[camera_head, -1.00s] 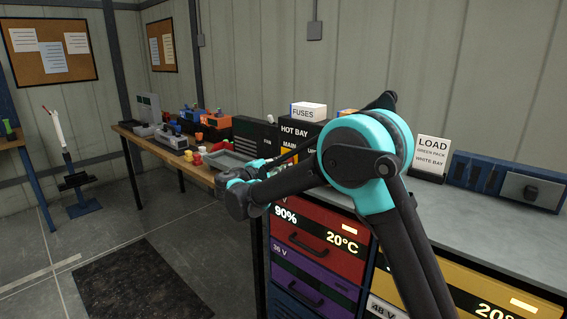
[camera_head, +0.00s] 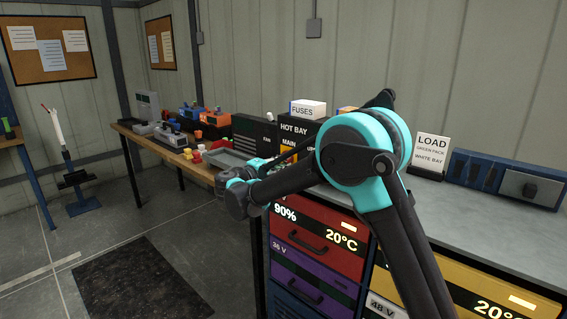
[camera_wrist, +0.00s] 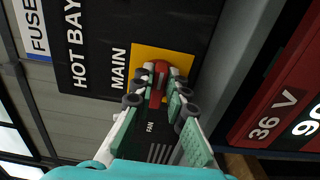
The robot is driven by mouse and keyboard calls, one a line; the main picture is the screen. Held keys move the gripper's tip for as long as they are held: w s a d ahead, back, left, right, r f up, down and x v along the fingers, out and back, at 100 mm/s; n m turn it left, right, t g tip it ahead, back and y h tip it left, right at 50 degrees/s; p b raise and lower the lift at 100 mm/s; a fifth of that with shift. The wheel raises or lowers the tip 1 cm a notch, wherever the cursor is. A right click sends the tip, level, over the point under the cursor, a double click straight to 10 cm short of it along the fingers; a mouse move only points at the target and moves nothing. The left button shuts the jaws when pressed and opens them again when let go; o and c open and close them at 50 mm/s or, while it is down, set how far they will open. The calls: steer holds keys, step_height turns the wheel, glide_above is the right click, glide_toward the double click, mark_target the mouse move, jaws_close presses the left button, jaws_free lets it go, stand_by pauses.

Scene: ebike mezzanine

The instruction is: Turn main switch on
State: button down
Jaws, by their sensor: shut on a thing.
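The main switch is a red handle (camera_wrist: 157,86) on a yellow plate (camera_wrist: 181,63), beside the word MAIN on the dark HOT BAY panel (camera_wrist: 92,70). In the wrist view my gripper (camera_wrist: 160,77) has one finger on each side of the red handle and is shut on it. The fingers cover part of the handle, so its exact angle is hard to tell. In the head view the HOT BAY box (camera_head: 296,131) stands on the bench. My arm hides the switch and fingertips there.
A white FUSES box (camera_head: 308,110) sits on top of the HOT BAY box. Red and purple battery drawers (camera_head: 312,238) are below the bench. A LOAD sign (camera_head: 431,152) and a blue unit (camera_head: 476,170) stand to the right. A grey tray (camera_head: 228,158) lies to the left.

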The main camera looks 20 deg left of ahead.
steer(key=shift+f, duration=0.1)
steer(key=c, duration=1.5)
jaws_free()
steer(key=shift+c, duration=0.2)
steer(key=v, duration=1.2)
